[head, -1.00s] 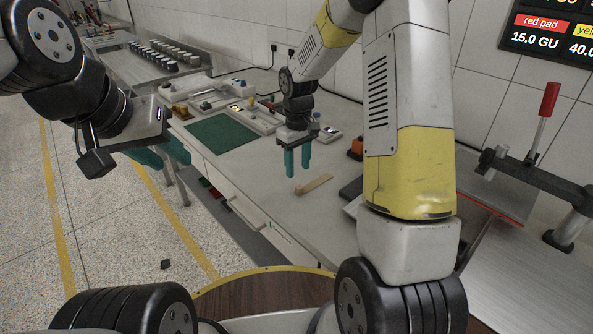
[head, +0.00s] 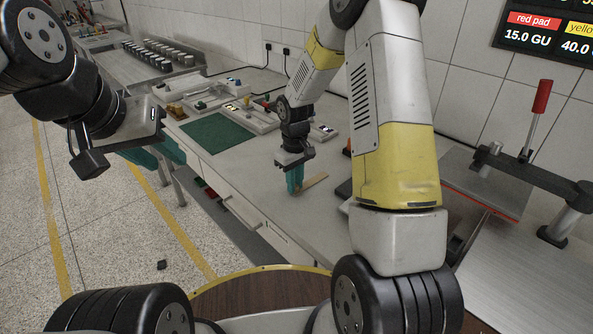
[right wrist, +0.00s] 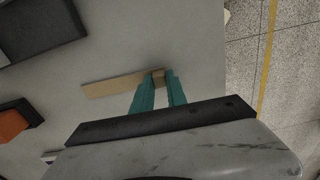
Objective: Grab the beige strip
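The beige strip (head: 314,181) lies on the grey table near its front edge; the right wrist view shows it (right wrist: 108,87) as a flat, narrow piece. My right gripper (head: 295,190) points down at the strip's near end, its teal fingertips low by the table. In the right wrist view its two fingers (right wrist: 159,77) stand apart, with the strip's end showing between the tips. Whether they touch it cannot be told. My left gripper (head: 159,157) is open and empty, off the table's left side.
A green mat (head: 216,133) lies further back, with trays of small parts (head: 210,96) behind it. A press with a red handle (head: 541,97) stands at the right. A dark pad (right wrist: 38,25) and an orange item (right wrist: 13,124) lie near the strip.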

